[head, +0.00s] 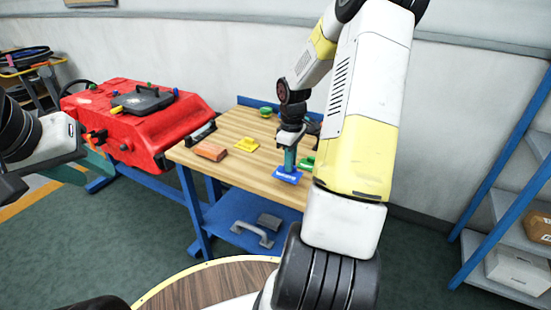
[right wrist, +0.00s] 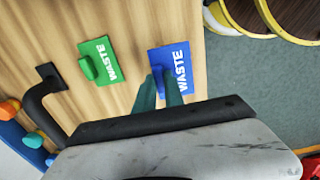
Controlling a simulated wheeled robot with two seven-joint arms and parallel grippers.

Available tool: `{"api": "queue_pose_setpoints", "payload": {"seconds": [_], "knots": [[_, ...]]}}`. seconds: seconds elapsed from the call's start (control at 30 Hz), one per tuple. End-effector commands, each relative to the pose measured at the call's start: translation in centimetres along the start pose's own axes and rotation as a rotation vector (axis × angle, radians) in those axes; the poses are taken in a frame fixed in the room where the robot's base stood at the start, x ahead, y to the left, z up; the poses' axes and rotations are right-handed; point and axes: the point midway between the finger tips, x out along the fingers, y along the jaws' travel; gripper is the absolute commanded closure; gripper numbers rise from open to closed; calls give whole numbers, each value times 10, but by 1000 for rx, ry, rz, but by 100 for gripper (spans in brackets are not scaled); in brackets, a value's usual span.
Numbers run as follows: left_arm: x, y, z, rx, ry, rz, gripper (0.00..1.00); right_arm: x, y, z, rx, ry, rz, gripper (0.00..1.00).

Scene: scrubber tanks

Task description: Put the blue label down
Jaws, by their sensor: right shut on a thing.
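The blue label (head: 285,177), with white lettering, is at the front edge of the wooden table (head: 228,128). My right gripper (head: 290,160) points down and is shut on it. In the right wrist view the blue label (right wrist: 181,66) reads WASTE, and the teal fingers of the right gripper (right wrist: 161,85) cover its left side. It looks flat and close to the tabletop; I cannot tell whether it touches. My left gripper (head: 82,170) is at the far left, its teal fingers apart and empty, in front of the red tank.
A green WASTE label (right wrist: 97,62) lies on the table beside the blue one. The red tank (head: 140,120) stands left of the table. A blue-framed shelf (head: 505,190) stands at right.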

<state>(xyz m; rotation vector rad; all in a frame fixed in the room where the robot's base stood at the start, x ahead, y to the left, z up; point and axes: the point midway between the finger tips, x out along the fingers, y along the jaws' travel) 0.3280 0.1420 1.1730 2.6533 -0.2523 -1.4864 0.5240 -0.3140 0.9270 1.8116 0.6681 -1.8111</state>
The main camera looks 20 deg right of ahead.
Motion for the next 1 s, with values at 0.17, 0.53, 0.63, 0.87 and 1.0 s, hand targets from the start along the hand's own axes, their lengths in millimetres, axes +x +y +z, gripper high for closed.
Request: {"api": "queue_pose_setpoints", "payload": {"seconds": [0.17, 0.53, 0.63, 0.87, 1.0], "knots": [[0, 0, 0, 0, 0, 0, 64, 10, 3, 9, -2, -2, -4, 100], [0, 0, 0, 0, 0, 0, 64, 36, 4, 8, 0, 0, 1, 100], [0, 0, 0, 0, 0, 0, 64, 37, 4, 8, 0, 0, 0, 100], [0, 0, 0, 0, 0, 0, 64, 39, 4, 8, 1, 0, 1, 65], [0, 0, 0, 0, 0, 0, 64, 39, 4, 8, 0, 0, 0, 65]]}}
